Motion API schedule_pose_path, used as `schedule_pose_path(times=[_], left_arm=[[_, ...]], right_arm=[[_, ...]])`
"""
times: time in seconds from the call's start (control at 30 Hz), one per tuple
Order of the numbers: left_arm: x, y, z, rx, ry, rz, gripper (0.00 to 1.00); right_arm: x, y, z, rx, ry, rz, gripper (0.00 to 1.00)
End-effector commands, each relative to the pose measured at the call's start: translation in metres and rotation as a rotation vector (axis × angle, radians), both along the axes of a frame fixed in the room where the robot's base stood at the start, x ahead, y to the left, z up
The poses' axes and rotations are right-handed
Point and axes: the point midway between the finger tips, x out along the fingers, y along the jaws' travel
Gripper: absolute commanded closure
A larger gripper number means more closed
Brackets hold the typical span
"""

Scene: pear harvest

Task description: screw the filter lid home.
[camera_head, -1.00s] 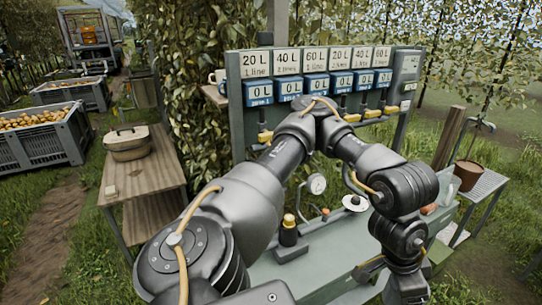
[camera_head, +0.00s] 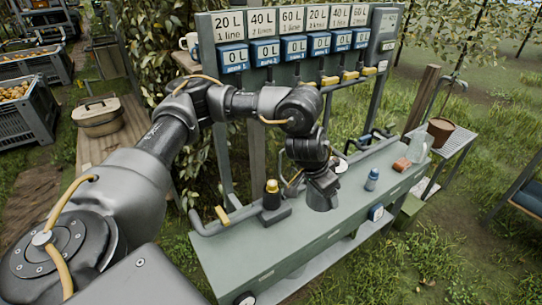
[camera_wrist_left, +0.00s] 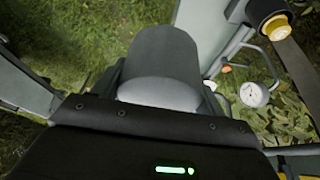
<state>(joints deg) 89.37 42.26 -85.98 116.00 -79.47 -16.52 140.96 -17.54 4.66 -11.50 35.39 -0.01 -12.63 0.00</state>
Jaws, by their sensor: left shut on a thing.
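My left gripper (camera_head: 318,178) points down over the grey-green bench (camera_head: 290,238), near its middle. It is shut on a grey, rounded, cup-like piece (camera_head: 322,198), which looks like the filter lid. In the left wrist view the same grey piece (camera_wrist_left: 163,65) stands out beyond the black gripper body, with a wider rim towards the gripper. Its underside, any thread and any seat below it are hidden, so I cannot tell whether it touches the bench. A white round part (camera_head: 340,166) shows partly behind the gripper. My right gripper is in neither view.
In the wrist view a round gauge (camera_wrist_left: 253,94) is close by.

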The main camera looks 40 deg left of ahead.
Motion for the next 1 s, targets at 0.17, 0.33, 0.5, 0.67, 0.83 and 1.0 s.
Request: schedule_pose_path(times=[0.17,0.33,0.5,0.67,0.83,1.0], left_arm=[[0.059,0.065,0.003,-0.001,0.013,0.194,0.51],[0.076,0.139,-0.020,0.000,0.016,0.347,0.51],[0.073,0.194,-0.040,0.002,0.012,0.442,0.51],[0.067,0.220,-0.052,0.000,0.009,0.484,0.51],[0.066,0.227,-0.055,0.000,0.004,0.495,0.51],[0.066,0.227,-0.056,0.000,0.004,0.495,0.51]], right_arm=[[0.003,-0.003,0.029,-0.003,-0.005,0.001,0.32],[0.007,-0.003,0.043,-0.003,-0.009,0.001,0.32],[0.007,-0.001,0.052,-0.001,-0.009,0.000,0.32],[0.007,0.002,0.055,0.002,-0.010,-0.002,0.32],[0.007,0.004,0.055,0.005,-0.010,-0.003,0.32],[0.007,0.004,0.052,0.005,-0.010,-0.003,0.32]])
